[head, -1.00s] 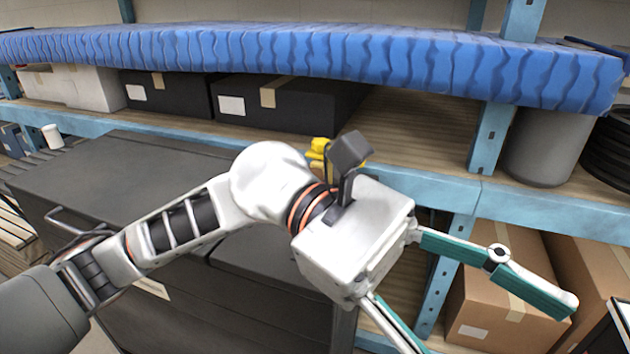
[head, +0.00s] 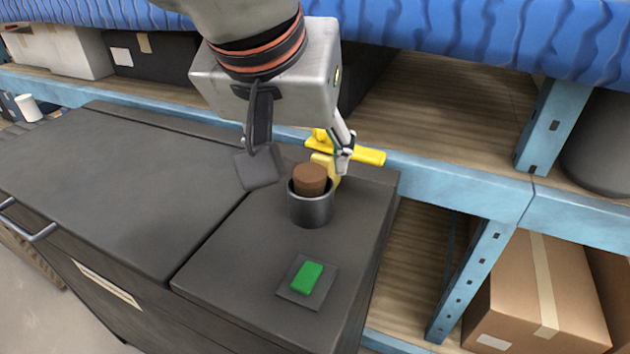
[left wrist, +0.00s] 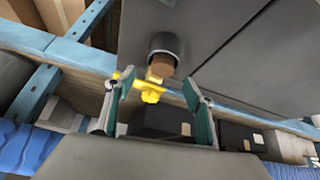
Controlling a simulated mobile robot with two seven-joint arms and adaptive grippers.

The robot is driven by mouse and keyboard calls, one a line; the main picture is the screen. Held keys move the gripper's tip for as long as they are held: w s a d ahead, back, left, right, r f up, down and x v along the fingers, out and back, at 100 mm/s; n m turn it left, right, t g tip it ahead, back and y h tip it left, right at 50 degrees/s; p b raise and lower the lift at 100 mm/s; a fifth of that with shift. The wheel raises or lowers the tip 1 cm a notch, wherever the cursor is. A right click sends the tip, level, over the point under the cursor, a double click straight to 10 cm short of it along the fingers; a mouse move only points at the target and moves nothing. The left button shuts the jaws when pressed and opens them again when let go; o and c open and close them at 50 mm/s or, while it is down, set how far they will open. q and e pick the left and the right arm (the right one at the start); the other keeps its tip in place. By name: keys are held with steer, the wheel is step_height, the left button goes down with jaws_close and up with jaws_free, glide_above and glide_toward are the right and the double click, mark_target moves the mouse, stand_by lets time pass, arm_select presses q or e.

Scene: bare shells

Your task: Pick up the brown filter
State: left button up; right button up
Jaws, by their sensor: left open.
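The brown filter (head: 310,177) is a short brown cylinder standing in a dark grey round holder (head: 311,211) on the dark cabinet top, its upper part showing above the rim. In the left wrist view the filter (left wrist: 163,65) pokes out of the holder (left wrist: 166,43), beyond the fingertips. My left gripper (head: 297,150) is above and behind the holder in the head view, its fingers partly hidden by its own body. In the left wrist view its two green-lined fingers (left wrist: 157,84) are spread apart with nothing held. My right gripper is not in view.
A yellow tool (head: 365,155) lies just behind the holder, close to my left fingers. A green block (head: 307,277) sits on a dark square pad in front. A blue-framed shelf (head: 440,188) runs behind the cabinet. The cabinet top at left is clear.

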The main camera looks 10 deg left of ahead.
mark_target(309, 173)
arm_select(q)
steer(key=x, duration=0.2)
steer(key=b+x, duration=0.1)
steer(key=x, duration=0.2)
steer(key=b+x, duration=0.1)
steer(key=x, duration=0.1)
steer(key=shift+w+a+f, duration=0.1)
steer(key=shift+w+a, duration=0.25)
steer(key=shift+w, duration=0.2)
steer(key=c, duration=1.2)
